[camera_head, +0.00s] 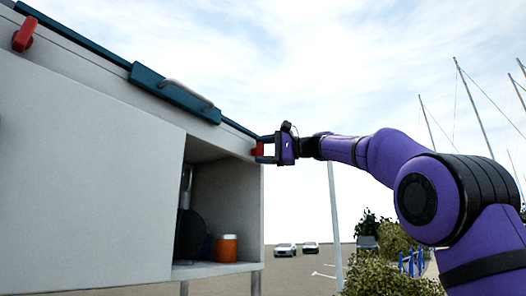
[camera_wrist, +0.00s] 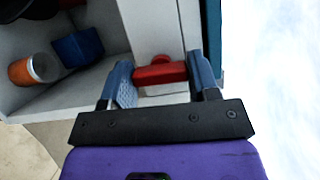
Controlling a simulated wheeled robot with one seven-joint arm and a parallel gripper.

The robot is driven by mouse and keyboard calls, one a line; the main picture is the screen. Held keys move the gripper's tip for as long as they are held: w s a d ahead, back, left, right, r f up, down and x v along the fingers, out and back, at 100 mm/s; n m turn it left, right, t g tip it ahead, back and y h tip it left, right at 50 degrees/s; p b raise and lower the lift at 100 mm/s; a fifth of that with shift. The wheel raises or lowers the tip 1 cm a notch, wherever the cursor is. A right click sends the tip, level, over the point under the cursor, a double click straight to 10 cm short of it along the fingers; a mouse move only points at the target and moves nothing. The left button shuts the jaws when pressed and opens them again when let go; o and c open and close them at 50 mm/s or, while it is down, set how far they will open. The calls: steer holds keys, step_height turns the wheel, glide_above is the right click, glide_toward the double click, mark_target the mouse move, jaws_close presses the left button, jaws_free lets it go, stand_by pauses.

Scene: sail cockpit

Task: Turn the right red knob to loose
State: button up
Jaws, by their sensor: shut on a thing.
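The right red knob (camera_wrist: 160,73) is on the pale cabinet face near its right end, below the blue-green top edge. In the wrist view its red bar lies crosswise between the two blue fingers. In the head view a little of the right red knob (camera_head: 258,149) shows at my gripper (camera_head: 266,150). My gripper, also in the wrist view (camera_wrist: 160,82), is shut on the knob, with a finger at each end of the bar. A second red knob (camera_head: 24,34) is at the upper left of the head view, free of the gripper.
Below the right knob an open compartment (camera_head: 215,267) holds an orange container (camera_head: 227,247) and dark items. A teal bar with a metal handle (camera_head: 187,93) runs along the top edge. Open air lies right of the cabinet; cars and masts are far off.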

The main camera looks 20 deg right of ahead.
steer(key=shift+f+n, duration=0.1)
steer(key=shift+n, duration=0.3)
steer(key=o, duration=0.9)
steer(key=v, duration=1)
steer(key=shift+s+d, duration=0.2)
steer(key=shift+d, duration=0.15)
